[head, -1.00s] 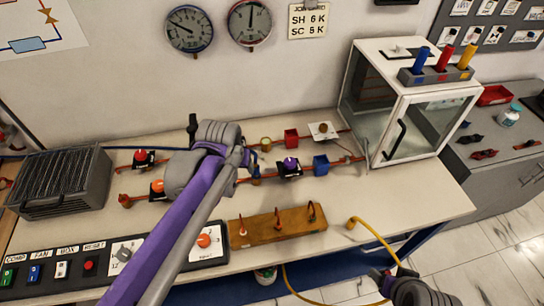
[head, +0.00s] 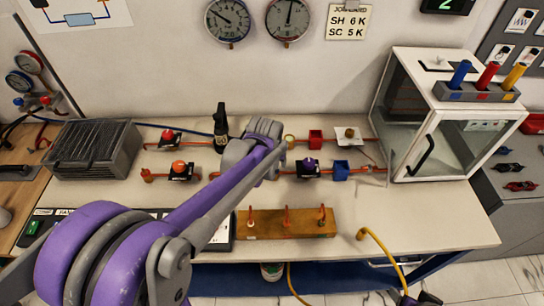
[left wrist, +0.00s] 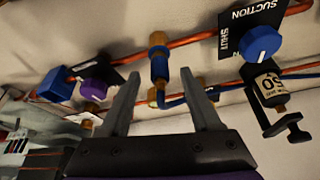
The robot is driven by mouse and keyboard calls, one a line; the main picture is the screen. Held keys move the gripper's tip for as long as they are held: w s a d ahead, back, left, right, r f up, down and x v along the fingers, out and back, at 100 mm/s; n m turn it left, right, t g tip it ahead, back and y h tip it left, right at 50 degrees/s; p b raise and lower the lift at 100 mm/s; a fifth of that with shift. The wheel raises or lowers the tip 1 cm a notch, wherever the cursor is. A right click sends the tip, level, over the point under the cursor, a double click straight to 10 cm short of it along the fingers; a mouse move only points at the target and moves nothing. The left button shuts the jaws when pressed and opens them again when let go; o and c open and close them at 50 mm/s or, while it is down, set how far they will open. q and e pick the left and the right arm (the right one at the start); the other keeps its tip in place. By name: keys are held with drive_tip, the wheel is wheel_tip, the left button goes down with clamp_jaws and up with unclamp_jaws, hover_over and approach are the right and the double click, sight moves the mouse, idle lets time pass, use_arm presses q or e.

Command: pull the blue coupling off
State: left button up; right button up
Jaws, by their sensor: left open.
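In the left wrist view, the blue coupling (left wrist: 160,67) sits on a brass fitting (left wrist: 157,40) on the copper pipe, with a blue hose (left wrist: 172,102) close by it. My left gripper (left wrist: 160,98) is open, its two fingers apart on either side of the coupling's line. The coupling appears beyond the fingertips, and I see no contact. In the head view, my left gripper (head: 277,158) is over the pipes left of the purple knob (head: 309,163), and the arm hides the coupling.
A blue block (head: 340,171), red block (head: 315,139) and orange knob (head: 179,167) are on the pipes. A black bottle-like object (head: 221,123) stands behind my arm. A wooden block with hooks (head: 290,228) lies in front.

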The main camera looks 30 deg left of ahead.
use_arm(q)
drive_tip(key=shift+x, duration=1.3)
clamp_jaws()
